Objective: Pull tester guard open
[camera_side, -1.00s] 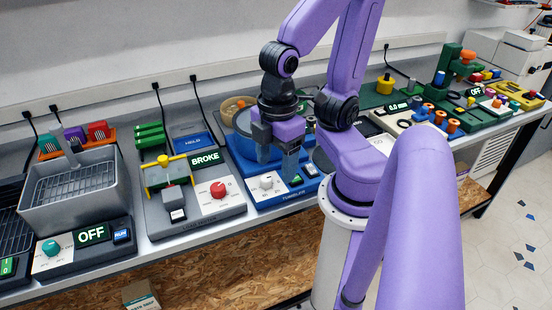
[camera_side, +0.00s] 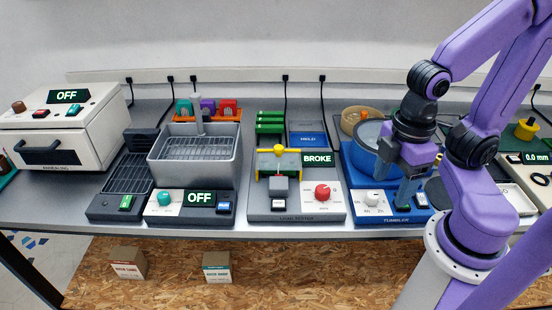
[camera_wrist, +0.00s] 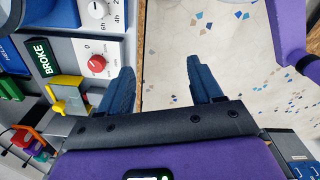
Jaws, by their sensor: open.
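The load tester (camera_side: 258,207) is a grey unit with a red dial (camera_side: 322,193) and a display (camera_side: 317,159) reading BROKE. Its guard (camera_side: 279,151) appears as a yellow bar with a round knob and side posts, above a grey block (camera_side: 279,187); I cannot tell its exact position. In the wrist view the yellow guard (camera_wrist: 67,84) shows at the left. My gripper (camera_side: 393,184) is open and empty, above the blue tumbler to the right of the tester. Its fingers (camera_wrist: 159,75) are apart, with floor showing between them in the wrist view.
The blue tumbler (camera_side: 352,186) stands beside the tester on the right. A grey tank with a basket (camera_side: 172,173) stands on its left, with an annealing oven (camera_side: 62,130) farther left. The bench front strip is narrow.

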